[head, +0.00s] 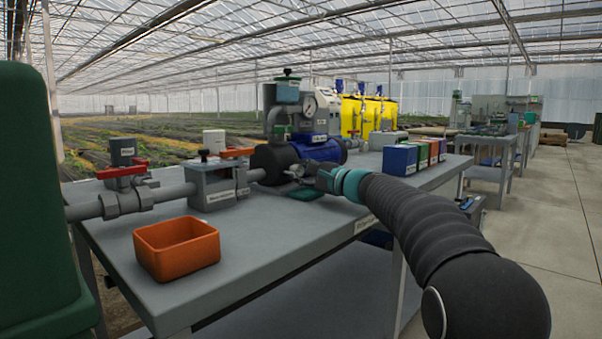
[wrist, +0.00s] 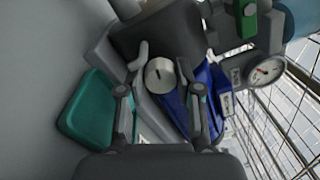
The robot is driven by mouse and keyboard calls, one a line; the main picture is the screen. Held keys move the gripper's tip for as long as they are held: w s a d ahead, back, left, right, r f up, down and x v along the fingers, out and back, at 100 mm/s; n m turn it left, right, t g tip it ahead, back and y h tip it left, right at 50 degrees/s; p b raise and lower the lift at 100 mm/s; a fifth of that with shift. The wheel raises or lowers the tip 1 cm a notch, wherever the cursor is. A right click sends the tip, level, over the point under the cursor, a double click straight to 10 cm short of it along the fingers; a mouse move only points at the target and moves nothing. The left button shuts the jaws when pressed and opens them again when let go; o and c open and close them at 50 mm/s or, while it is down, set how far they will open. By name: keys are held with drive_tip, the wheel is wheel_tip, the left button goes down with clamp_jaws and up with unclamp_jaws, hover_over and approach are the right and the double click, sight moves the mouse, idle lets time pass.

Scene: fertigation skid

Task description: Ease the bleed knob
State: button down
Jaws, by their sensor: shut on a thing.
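The knob cannot be made out there.
A teal-green tray (wrist: 88,112) lies beside the left finger. A pressure gauge (wrist: 265,71) and a green-handled valve (wrist: 248,18) are at upper right. On the bench are an orange bin (head: 177,249), red-handled valve (head: 122,170) and several coloured boxes (head: 400,160).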

drive_tip(key=shift+n, duration=0.5)
drive_tip(key=c, duration=0.8)
unclamp_jaws()
drive_tip(key=v, duration=1.2)
drive_tip(key=shift+d+f, duration=0.1)
